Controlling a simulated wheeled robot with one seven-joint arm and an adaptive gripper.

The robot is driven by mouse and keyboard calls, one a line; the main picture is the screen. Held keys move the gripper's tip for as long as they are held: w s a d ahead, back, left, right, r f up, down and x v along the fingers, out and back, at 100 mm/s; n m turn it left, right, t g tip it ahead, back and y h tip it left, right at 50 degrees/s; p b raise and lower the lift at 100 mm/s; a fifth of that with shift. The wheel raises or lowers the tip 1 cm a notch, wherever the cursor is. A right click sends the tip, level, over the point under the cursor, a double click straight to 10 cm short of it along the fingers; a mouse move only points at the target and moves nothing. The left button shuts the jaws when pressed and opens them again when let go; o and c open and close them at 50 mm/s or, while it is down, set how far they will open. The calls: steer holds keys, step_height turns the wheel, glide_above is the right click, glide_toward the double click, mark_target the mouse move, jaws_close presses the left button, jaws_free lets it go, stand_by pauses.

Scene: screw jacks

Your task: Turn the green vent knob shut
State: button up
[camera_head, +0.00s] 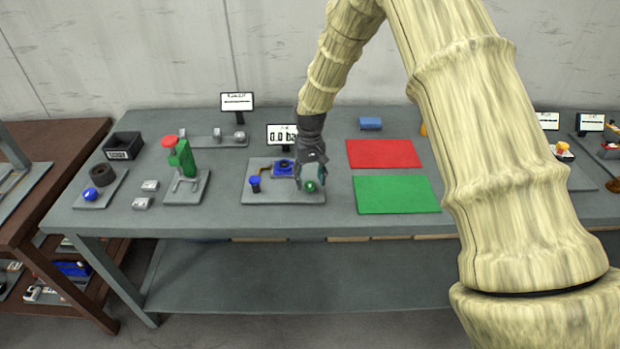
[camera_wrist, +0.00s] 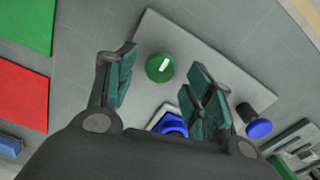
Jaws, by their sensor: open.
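The green vent knob (camera_wrist: 160,68) is round with a white bar mark on top. It sits on a grey base plate (camera_wrist: 200,50). In the wrist view it lies between and just beyond my open fingers, with no contact visible. In the head view the green knob (camera_head: 311,187) shows just below my gripper (camera_head: 310,178). My gripper (camera_wrist: 160,88) is open and empty, with teal finger pads on both sides of the knob. A blue part (camera_wrist: 172,124) on the same plate is partly hidden by my gripper.
A blue-capped post (camera_wrist: 258,128) stands on the plate right of my fingers. A small display reading about "0.0 ba" (camera_head: 282,134) stands behind. A red mat (camera_head: 384,153) and a green mat (camera_head: 397,194) lie to the right. A green screw jack (camera_head: 183,158) stands left.

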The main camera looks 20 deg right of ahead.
steer(key=shift+f, duration=0.85)
steer(key=shift+c, duration=0.4)
steer(key=c, duration=0.9)
steer(key=shift+c, duration=0.2)
